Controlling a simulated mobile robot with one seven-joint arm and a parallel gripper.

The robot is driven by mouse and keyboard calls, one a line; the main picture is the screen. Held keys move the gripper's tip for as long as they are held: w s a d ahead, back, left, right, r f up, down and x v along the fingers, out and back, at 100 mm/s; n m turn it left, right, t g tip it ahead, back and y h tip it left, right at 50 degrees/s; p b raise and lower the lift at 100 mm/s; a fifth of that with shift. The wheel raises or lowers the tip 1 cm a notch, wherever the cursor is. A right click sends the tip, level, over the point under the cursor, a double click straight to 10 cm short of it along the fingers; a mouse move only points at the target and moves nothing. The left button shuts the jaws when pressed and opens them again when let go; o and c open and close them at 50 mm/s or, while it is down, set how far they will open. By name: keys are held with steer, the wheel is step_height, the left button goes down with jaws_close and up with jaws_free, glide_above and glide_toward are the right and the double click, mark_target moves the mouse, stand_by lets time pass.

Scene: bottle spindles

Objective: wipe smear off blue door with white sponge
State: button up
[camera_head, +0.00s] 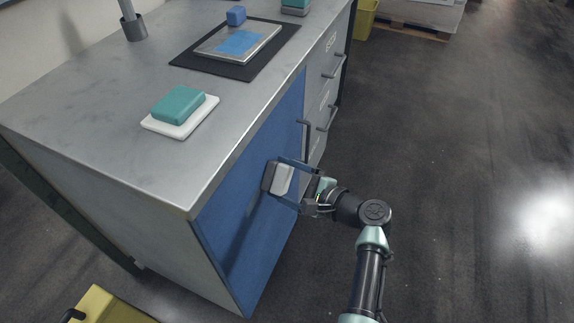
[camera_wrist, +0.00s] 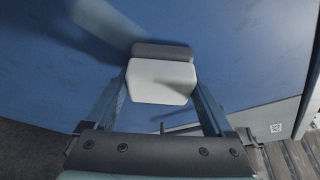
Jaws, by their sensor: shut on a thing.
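The blue door (camera_head: 225,248) is the upright front of the metal cabinet, and it fills much of the wrist view (camera_wrist: 40,75). My gripper (camera_head: 286,181) is shut on the white sponge (camera_head: 283,179), with one finger on each side. In the wrist view the white sponge (camera_wrist: 160,82) sits between the fingertips, its grey face (camera_wrist: 163,50) towards the door. It is at or very near the door; contact is not clear. A pale greyish streak (camera_wrist: 104,22) runs on the door beyond the sponge at upper left; I cannot tell smear from light or shadow.
A dark door handle (camera_head: 307,138) stands out just beyond my gripper, beside grey drawers (camera_head: 325,85). On the cabinet top (camera_head: 105,100) are a teal sponge (camera_head: 178,104) on a white tray and a black mat (camera_head: 262,68). A yellow bin (camera_head: 105,306) stands at lower left. Floor at right is clear.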

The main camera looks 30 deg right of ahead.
mark_target(257, 195)
steer(key=shift+s+a+f+p, duration=0.1)
steer(key=shift+s+a+p, duration=0.55)
steer(key=shift+a, duration=0.2)
steer(key=shift+s+a+f+p, duration=0.1)
steer(key=shift+s+a+p, duration=0.45)
steer(key=shift+a+p, duration=0.25)
steer(key=shift+s+a+f+p, duration=0.1)
steer(key=shift+s+a+p, duration=0.55)
steer(key=shift+a, duration=0.2)
steer(key=shift+s+a+f+p, duration=0.25)
steer(key=shift+s+a+p, duration=0.35)
steer(key=shift+s+a, duration=0.25)
steer(key=shift+s+a+f+p, duration=0.2)
steer(key=shift+s+a+p, duration=0.4)
steer(key=shift+a, duration=0.3)
steer(key=shift+s+d, duration=0.1)
steer(key=shift+s, duration=0.05)
steer(key=shift+s+d, duration=0.9)
steer(key=shift+s, duration=0.25)
steer(key=shift+s+d, duration=0.9)
steer(key=shift+s, duration=0.25)
steer(key=shift+s+d, duration=0.9)
steer(key=shift+s, duration=0.25)
steer(key=shift+w, duration=0.1)
steer(key=w+a+p, duration=0.1)
steer(key=w+a, duration=0.3)
steer(key=w, duration=0.1)
steer(key=shift+a, duration=0.15)
